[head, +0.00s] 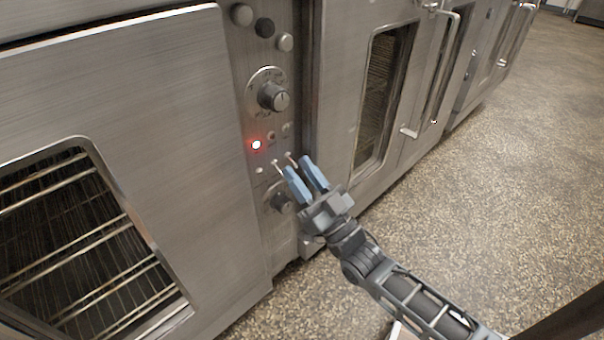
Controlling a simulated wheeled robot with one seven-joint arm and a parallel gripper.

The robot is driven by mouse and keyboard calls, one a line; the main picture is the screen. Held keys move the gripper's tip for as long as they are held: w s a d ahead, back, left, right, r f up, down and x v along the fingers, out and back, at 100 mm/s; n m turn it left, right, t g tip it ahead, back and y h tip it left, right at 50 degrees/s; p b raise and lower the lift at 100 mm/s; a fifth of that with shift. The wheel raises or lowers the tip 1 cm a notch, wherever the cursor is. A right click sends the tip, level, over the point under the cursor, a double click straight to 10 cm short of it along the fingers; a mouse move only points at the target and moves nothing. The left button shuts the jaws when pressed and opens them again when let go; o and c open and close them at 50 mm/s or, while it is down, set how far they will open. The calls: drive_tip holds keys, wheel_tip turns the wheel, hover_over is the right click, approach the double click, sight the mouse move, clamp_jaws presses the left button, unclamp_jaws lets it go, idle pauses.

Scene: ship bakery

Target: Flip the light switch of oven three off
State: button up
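A steel oven with a control panel (264,60) fills the left and middle of the head view. On the panel, a red indicator light (256,145) glows. Below it are two small toggle levers, a left one (277,166) and a right one (291,160). No readable label shows which oven is number three or which lever is for the light. My gripper (297,166) has two blue fingers, parted with a gap between them and nothing seen held. Its tips are right at the levers; I cannot tell whether they touch. The gripper partly covers the lower panel.
A large dial (272,96) sits above the levers, and a lower knob (279,198) is partly hidden beside my gripper. More ovens with protruding door handles (446,62) run to the right. The speckled floor (500,170) is clear there.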

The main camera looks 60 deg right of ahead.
drive_tip(key=p+v, duration=0.1)
drive_tip(key=v, duration=0.6)
drive_tip(key=shift+s+f, duration=0.25)
drive_tip(key=shift+s, duration=0.05)
drive_tip(key=shift+a, duration=0.1)
idle(0.3)
